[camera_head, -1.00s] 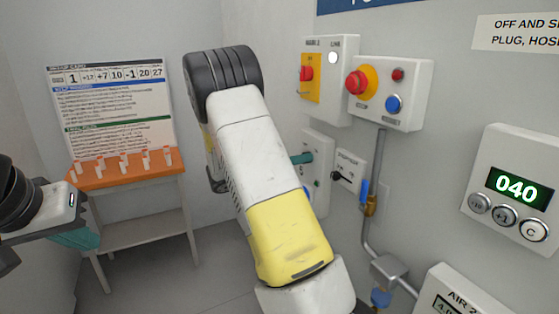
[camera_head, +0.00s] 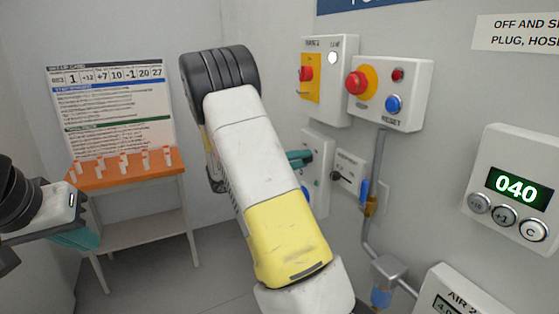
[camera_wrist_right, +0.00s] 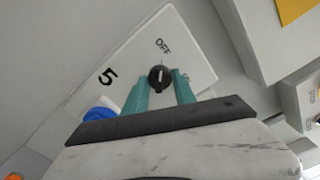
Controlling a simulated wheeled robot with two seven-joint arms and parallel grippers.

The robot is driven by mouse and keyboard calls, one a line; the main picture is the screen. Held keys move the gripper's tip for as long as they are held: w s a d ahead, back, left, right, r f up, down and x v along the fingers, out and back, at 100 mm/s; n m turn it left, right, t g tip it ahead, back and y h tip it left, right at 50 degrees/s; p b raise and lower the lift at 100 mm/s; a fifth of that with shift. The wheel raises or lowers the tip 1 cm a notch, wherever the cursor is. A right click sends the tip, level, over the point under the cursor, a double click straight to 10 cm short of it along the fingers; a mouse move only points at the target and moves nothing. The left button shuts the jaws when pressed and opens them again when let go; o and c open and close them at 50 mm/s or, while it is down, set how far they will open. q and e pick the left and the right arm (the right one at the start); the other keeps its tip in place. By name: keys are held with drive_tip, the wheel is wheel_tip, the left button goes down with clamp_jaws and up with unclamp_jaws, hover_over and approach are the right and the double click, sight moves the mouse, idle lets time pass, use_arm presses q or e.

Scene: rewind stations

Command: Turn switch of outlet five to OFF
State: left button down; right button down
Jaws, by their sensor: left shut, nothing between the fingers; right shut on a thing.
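The outlet five panel (camera_wrist_right: 118,62) is a white plate marked "5" and "OFF" in the right wrist view; in the head view it shows on the wall (camera_head: 315,143), partly behind my right arm. Its switch (camera_wrist_right: 160,77) is a small black knob with a white mark, which appears to point roughly toward "OFF". My right gripper (camera_wrist_right: 160,85) has its teal fingers on either side of the knob, shut on it. Another label beside the right finger is partly hidden. My left gripper (camera_head: 78,237) is shut and empty at the far left, away from the panel.
A blue round part (camera_wrist_right: 98,115) sits on the panel near the fingers. A small wall plate (camera_head: 348,172) with a black knob is just right. Above are a red-yellow switch box (camera_head: 340,95) and a button box (camera_head: 415,95). An orange-topped table (camera_head: 100,180) stands left.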

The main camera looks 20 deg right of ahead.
idle(0.4)
drive_tip(key=c, duration=1)
unclamp_jaws()
drive_tip(key=a, duration=0.8)
drive_tip(key=shift+s, duration=0.25)
drive_tip(key=shift+d, duration=0.1)
